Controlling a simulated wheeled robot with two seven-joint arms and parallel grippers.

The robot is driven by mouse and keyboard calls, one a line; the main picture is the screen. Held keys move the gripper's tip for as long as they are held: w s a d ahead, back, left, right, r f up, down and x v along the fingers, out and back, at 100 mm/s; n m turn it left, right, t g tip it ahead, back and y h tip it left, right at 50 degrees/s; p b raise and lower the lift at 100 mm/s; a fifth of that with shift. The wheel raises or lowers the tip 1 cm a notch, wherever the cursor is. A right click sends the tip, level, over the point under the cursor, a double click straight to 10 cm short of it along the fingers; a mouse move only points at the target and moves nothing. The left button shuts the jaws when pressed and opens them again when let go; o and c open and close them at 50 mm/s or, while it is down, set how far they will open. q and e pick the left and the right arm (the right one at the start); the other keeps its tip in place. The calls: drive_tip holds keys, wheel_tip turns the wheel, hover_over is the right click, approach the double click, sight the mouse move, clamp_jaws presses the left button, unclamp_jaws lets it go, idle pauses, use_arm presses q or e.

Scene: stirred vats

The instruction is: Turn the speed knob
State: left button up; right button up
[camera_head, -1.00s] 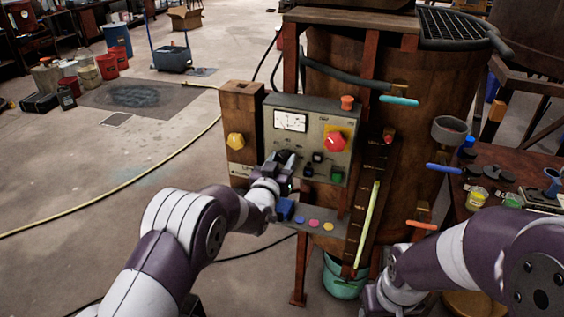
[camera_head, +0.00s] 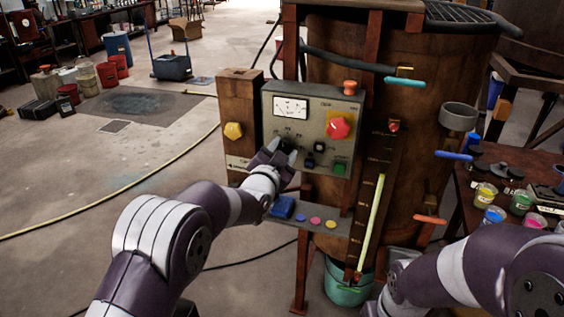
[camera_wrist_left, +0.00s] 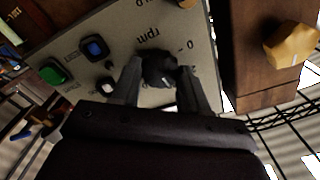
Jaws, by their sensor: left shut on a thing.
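The black speed knob (camera_wrist_left: 158,70), beside the printed "rpm", is on the grey control panel (camera_wrist_left: 125,30). My left gripper (camera_wrist_left: 160,76) is shut on it, with one finger on each side, in the left wrist view. In the head view my left gripper (camera_head: 275,152) is at the lower left of the control panel (camera_head: 312,104) and hides the knob. My right arm (camera_head: 470,268) is at the lower right; its gripper is not in view.
The panel also carries a dial meter (camera_head: 290,107), a red knob (camera_head: 339,126) and a green button (camera_head: 340,168). A yellow knob (camera_head: 233,130) is on the wooden post to the left. A shelf (camera_head: 290,217) with coloured buttons is below.

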use_arm(q)
drive_tip(key=m+b, duration=0.3)
drive_tip(key=shift+f+m, duration=0.3)
drive_tip(key=m+b, duration=0.3)
drive_tip(key=shift+m, duration=0.3)
drive_tip(key=shift+r+m+b, duration=0.15)
drive_tip(key=shift+m+b, duration=1.7)
drive_tip(key=shift+m, duration=0.45)
drive_tip(key=o, duration=1.1)
drive_tip(key=shift+c, duration=0.2)
drive_tip(key=shift+s, duration=0.1)
drive_tip(key=b+v, duration=0.1)
drive_tip(key=v, duration=1.1)
drive_tip(key=shift+s+b, duration=0.25)
drive_tip(key=shift+b, duration=0.1)
